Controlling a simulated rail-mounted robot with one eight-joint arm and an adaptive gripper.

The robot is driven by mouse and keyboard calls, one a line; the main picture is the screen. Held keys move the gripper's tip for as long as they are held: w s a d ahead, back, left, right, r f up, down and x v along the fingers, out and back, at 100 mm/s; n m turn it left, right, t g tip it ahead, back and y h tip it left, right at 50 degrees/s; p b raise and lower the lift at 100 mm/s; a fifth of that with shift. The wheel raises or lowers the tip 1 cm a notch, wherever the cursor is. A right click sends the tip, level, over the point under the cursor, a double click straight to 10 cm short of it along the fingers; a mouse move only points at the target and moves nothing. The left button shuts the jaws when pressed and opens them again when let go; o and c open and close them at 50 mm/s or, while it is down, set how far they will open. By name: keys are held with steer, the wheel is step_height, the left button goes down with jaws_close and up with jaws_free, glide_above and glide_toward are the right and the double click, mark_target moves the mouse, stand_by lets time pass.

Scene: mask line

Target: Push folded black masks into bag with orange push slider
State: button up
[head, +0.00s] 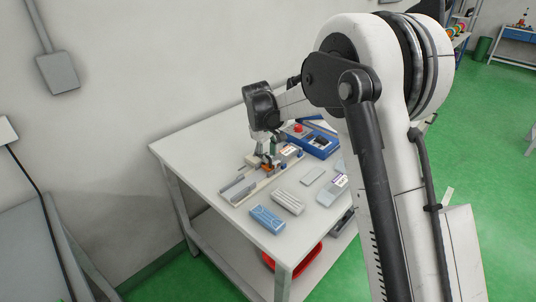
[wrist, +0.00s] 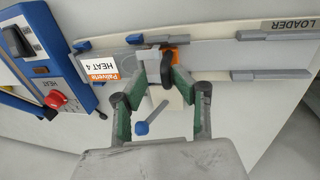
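The orange push slider (wrist: 182,54) is on the pale guide track (wrist: 215,52) in the wrist view, with a dark, curved piece (wrist: 167,66) at its front. I cannot tell whether that piece is a handle or folded masks. My gripper (wrist: 161,74) reaches over the slider with its green fingers apart, one on either side of the dark piece; contact is unclear. In the head view the slider is a small orange spot (head: 267,167) below my gripper (head: 265,158).
A blue heat machine (head: 322,143) with a red button stands at the table's back. A blue pack (head: 267,218), a ribbed grey pack (head: 288,202) and a labelled grey box (head: 333,190) lie nearer the front. The table's left part (head: 195,155) is clear.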

step_height(320, 180, up, 12)
steer(key=s+a, duration=0.1)
steer(key=shift+s+a, duration=0.3)
steer(key=shift+s, duration=0.05)
steer(key=shift+f, duration=0.15)
steer(key=shift+c, duration=0.5)
